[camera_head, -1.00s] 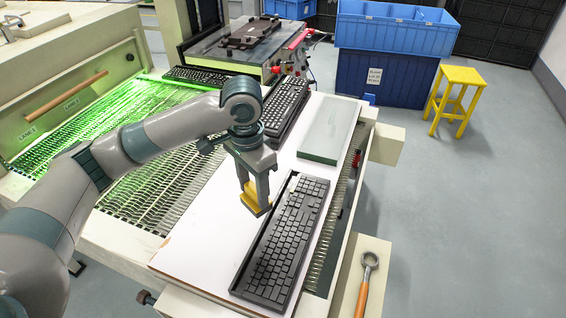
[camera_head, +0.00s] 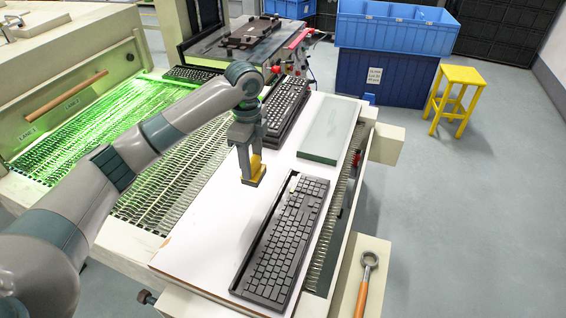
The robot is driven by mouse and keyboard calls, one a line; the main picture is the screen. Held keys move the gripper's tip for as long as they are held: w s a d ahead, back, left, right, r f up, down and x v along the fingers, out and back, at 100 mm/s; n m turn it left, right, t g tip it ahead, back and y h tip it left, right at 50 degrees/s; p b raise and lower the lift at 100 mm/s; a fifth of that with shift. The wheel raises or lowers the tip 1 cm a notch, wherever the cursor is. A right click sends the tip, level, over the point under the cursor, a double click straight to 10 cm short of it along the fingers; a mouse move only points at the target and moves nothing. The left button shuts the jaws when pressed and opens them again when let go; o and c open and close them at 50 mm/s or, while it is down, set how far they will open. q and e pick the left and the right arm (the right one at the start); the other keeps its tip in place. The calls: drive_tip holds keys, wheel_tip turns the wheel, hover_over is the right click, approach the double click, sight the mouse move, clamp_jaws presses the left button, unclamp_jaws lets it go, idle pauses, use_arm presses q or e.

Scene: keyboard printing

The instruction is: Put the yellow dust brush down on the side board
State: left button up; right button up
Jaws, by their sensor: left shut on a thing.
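My left gripper (camera_head: 252,172) points down, shut on the yellow dust brush (camera_head: 256,168). The brush is small and partly hidden between the fingers. It is over the white board (camera_head: 210,225), to the left of the upper end of the black keyboard (camera_head: 285,240). I cannot tell whether the brush touches the board. A beige side board (camera_head: 362,262) lies at the lower right, beyond the table's right edge, with an orange-handled tool (camera_head: 366,290) on it. My right gripper is not in view.
A second keyboard (camera_head: 284,112) and a grey-green slab (camera_head: 328,130) lie farther back. A green-lit wire conveyor (camera_head: 90,115) runs at left. Blue crates (camera_head: 390,35) and a yellow stool (camera_head: 455,95) stand behind on the floor. The side board has bare room above the tool.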

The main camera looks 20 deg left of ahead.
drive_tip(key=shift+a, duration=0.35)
